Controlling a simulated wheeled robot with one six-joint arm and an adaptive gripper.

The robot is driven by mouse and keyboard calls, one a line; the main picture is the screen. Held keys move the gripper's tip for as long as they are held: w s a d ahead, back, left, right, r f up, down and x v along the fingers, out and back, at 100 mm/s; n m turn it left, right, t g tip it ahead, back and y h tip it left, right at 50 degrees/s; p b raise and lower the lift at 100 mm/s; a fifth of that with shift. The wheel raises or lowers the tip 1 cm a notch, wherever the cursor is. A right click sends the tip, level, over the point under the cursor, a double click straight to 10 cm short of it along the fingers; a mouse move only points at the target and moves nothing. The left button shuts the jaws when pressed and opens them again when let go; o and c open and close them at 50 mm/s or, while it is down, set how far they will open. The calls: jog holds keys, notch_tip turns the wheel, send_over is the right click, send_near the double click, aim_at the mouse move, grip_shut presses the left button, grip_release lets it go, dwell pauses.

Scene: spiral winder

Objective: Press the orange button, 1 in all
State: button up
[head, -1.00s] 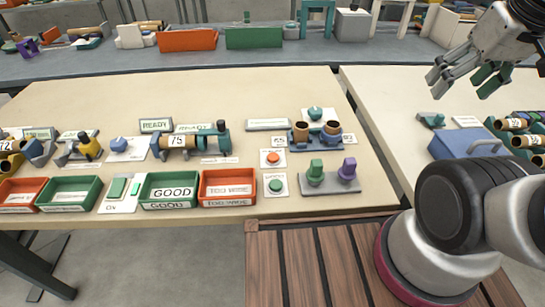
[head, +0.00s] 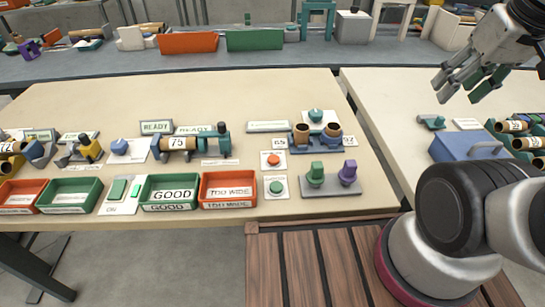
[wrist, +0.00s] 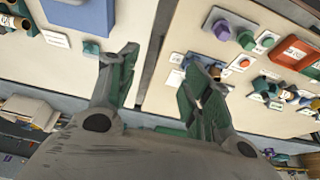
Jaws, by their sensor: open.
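The orange button (head: 273,160) is a small round cap on a white plate, on the near right part of the left table. A green button (head: 276,187) on its own white plate sits just in front of it. The orange button also shows in the wrist view (wrist: 244,63), right of my fingers. My gripper (head: 461,84) is open and empty, above the right table, well to the right of the orange button and higher. In the wrist view my gripper (wrist: 158,75) has its two green-padded fingers spread apart.
Beside the button, a stand with two brown rolls (head: 316,133) is behind right, and a base with green and purple knobs (head: 331,178) is in front right. A red tray (head: 228,190) lies left. A blue box (head: 468,146) stands on the right table (head: 395,110).

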grip_shut()
dwell(1.2)
